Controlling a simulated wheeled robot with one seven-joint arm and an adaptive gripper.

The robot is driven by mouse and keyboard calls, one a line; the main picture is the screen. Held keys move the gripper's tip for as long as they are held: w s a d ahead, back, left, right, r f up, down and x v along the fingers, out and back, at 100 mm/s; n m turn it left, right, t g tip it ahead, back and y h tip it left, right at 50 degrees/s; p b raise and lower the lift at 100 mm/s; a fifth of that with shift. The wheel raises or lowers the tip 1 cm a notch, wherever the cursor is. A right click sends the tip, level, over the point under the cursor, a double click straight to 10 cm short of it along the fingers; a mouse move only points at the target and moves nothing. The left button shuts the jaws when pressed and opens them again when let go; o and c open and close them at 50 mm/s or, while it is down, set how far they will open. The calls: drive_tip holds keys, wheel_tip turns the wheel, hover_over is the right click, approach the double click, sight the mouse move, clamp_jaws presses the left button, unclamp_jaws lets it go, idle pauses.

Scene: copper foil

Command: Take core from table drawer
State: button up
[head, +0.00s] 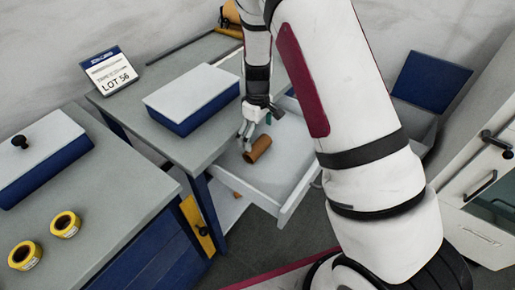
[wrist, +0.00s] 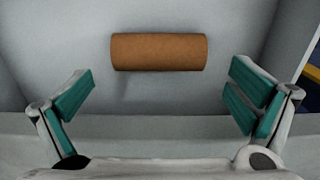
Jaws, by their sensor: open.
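A brown cardboard core (head: 257,148) lies on its side in the open white table drawer (head: 285,187). In the wrist view the core (wrist: 159,52) lies across the picture on the pale drawer floor (wrist: 160,98), ahead of my fingers and between their lines. My gripper (head: 254,128) is over the drawer, close beside the core in the head view. Its two teal-padded fingers (wrist: 160,98) are spread wide with nothing between them, and the core appears apart from them. My arm hides part of the drawer's right side in the head view.
The grey table (head: 180,143) bears a blue box with a white lid (head: 195,95) and a LOT 56 sign (head: 110,72). Yellow tape rolls (head: 45,240) sit on the left table. A blue-lidded bin (head: 430,82) and white cabinet (head: 485,225) stand right.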

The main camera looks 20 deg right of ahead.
sight(258, 144)
drive_tip(key=shift+f, duration=2.9)
drive_tip(key=c, duration=0.8)
